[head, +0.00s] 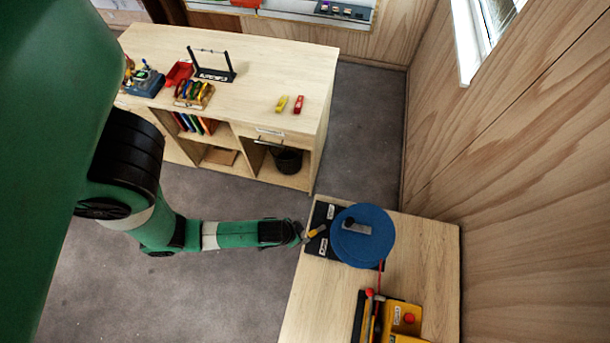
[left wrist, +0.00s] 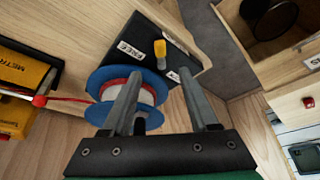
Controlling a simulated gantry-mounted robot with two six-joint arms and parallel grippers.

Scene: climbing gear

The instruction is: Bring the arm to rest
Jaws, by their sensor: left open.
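My left gripper (head: 304,234) is at the left edge of the near wooden table, beside a black base plate (head: 319,213). In the left wrist view its two fingers (left wrist: 162,88) are spread apart with nothing between them. A lever with a yellow tip (head: 317,231) stands on the plate just past the fingertips; it also shows in the left wrist view (left wrist: 160,48), apart from the fingers. A blue spool (head: 372,247) sits on the plate, and the fingers partly cover it in the left wrist view (left wrist: 100,78). My right gripper is not seen.
A red cord (head: 380,278) runs from the spool to yellow-and-black equipment (head: 404,318) at the table's front. A wooden shelf unit (head: 255,65) stands behind, with small gear on top. Grey floor (head: 215,290) lies open below my arm; a wooden wall (head: 520,170) closes the right.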

